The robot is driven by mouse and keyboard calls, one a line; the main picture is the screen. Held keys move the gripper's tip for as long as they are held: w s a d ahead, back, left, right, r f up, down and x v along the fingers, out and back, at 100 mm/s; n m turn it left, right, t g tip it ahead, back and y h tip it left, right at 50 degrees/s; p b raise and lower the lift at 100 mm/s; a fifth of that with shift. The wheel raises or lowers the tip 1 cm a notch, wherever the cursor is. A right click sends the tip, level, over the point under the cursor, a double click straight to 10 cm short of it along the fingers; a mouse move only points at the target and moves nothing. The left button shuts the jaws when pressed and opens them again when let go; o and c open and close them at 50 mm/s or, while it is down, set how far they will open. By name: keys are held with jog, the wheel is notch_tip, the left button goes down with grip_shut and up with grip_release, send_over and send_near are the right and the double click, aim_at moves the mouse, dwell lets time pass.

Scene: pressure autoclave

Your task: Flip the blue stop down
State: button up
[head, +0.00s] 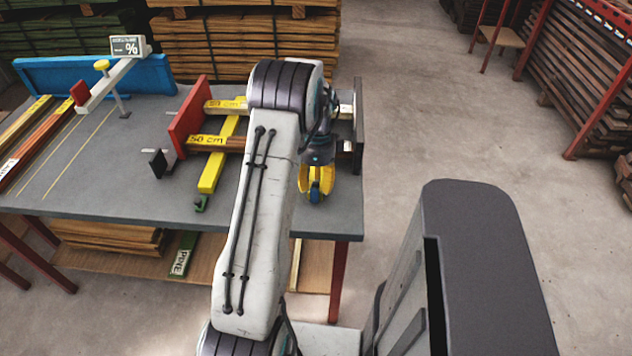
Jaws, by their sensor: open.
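My gripper (317,183) has yellow fingers and hangs from the wrist over the front right part of the grey table. It is open. A small blue piece (315,190) shows between and just below the fingers. It may be the blue stop, but it is too small and too covered to tell its shape or whether it is up or down. I cannot tell if the fingers touch it. My arm hides part of the table just left of the gripper.
A blue board (60,77) stands at the back left.

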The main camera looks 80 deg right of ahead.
dwell(0.3)
grip_shut()
dwell(0.3)
